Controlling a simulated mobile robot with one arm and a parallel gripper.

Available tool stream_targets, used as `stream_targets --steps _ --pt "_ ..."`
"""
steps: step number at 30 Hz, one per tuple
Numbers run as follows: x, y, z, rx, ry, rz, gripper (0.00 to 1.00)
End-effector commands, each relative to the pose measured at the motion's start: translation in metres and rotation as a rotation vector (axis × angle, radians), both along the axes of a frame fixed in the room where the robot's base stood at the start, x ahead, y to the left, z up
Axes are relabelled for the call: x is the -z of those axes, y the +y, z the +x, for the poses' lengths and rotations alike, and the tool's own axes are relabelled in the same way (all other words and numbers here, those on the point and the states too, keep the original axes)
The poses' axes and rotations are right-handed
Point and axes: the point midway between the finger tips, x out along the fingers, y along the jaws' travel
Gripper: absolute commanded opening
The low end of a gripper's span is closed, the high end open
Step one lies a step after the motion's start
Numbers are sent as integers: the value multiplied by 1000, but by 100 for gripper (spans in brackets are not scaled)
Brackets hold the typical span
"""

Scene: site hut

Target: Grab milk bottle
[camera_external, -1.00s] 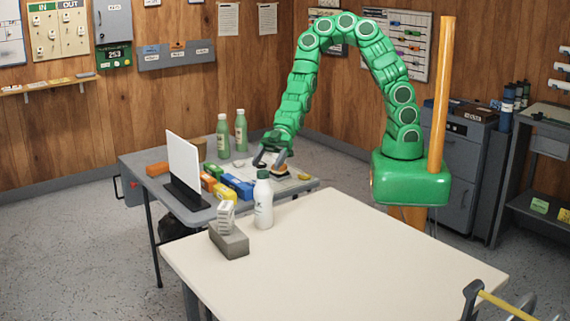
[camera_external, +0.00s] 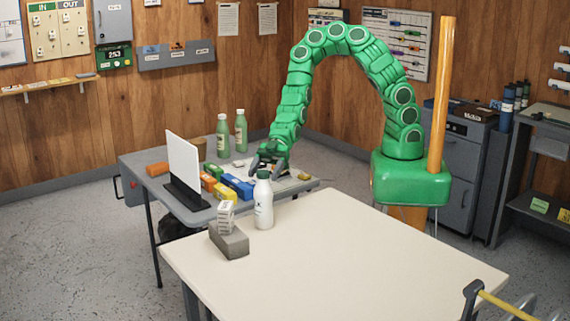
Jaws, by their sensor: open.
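The white milk bottle (camera_external: 263,204) stands upright near the far left edge of the cream table (camera_external: 350,255). My gripper (camera_external: 264,168) is at the end of the green arm, just above and behind the bottle's cap in the picture. Its dark fingers are apart and hold nothing that I can see. The bottle's cap lies partly in front of the fingers, and I cannot tell how far the gripper is from the bottle.
A grey block (camera_external: 229,241) with a small white printed box (camera_external: 226,216) on it stands left of the bottle. Behind, a grey table (camera_external: 150,170) bears coloured blocks, two green bottles (camera_external: 223,136) and a white panel (camera_external: 183,164). The cream table's right part is clear.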

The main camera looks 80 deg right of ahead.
Motion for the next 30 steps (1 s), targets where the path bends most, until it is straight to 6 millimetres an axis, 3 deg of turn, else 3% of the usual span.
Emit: stream_targets --steps 12,23,26,30 --pt "13 28 8 0 1 -1 72" --pt "15 31 9 1 1 -1 72" --pt "15 31 9 1 1 0 61" --pt "15 31 9 1 1 0 39"
